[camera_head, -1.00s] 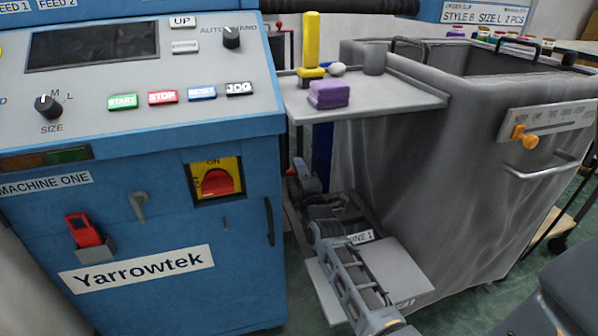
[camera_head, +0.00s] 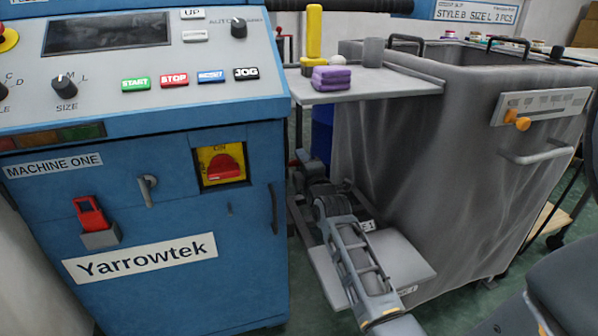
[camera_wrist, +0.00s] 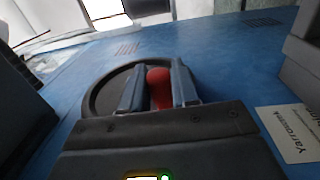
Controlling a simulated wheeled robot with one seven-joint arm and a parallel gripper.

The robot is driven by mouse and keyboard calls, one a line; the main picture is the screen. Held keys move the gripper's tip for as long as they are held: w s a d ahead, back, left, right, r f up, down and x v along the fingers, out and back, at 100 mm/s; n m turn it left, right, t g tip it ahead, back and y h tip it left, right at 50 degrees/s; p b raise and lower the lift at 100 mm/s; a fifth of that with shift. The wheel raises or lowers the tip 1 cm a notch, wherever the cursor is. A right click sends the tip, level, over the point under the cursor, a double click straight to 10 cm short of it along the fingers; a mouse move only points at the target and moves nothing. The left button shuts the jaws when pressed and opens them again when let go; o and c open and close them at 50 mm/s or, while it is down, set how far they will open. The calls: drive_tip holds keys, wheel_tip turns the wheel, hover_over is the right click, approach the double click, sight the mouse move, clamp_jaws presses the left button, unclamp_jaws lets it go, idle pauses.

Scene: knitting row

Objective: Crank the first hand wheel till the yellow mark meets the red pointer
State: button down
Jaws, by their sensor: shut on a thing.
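In the wrist view my gripper (camera_wrist: 158,72) is shut on a red knob (camera_wrist: 160,92), with one grey finger on each side of it. Behind the fingers is the dark round rim of the hand wheel (camera_wrist: 97,98), set against a blue machine side. My fingers and palm hide much of the wheel. In the head view my arm reaches down beside the right side of the blue machine (camera_head: 140,210) marked MACHINE ONE. There the wheel is not clearly seen. I cannot make out the yellow mark or the red pointer in either view.
A grey cloth-sided bin (camera_head: 420,180) stands close right of my arm. A grey shelf (camera_head: 400,86) above my arm holds a yellow tool (camera_head: 314,35), purple folded pieces (camera_head: 332,76) and a grey cup (camera_head: 373,52). The gap between machine and bin is narrow.

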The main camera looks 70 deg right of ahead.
drive_tip(key=r+p, duration=0.1)
drive_tip(key=p, duration=0.1)
drive_tip(key=r+g+y+p, duration=0.1)
drive_tip(key=p, duration=0.1)
drive_tip(key=shift+a+r, duration=0.25)
drive_tip(key=shift+a, duration=0.15)
drive_tip(key=r+g+y+p, duration=0.1)
drive_tip(key=p, duration=0.3)
drive_tip(key=g+y+p, duration=0.1)
drive_tip(key=p, duration=0.4)
drive_tip(key=r+g+y+p, duration=0.1)
drive_tip(key=p, duration=0.3)
drive_tip(key=shift+s+a+r+y, duration=0.3)
drive_tip(key=shift+s+a+r, duration=0.05)
drive_tip(key=shift+s+a, duration=0.05)
drive_tip(key=shift+r+p, duration=0.25)
drive_tip(key=shift+p, duration=0.15)
drive_tip(key=c, duration=1)
unclamp_jaws()
drive_tip(key=shift+s+f, duration=0.1)
drive_tip(key=shift+s, duration=0.15)
drive_tip(key=v, duration=0.7)
drive_tip(key=shift+a+p, duration=0.3)
drive_tip(key=shift+p, duration=0.05)
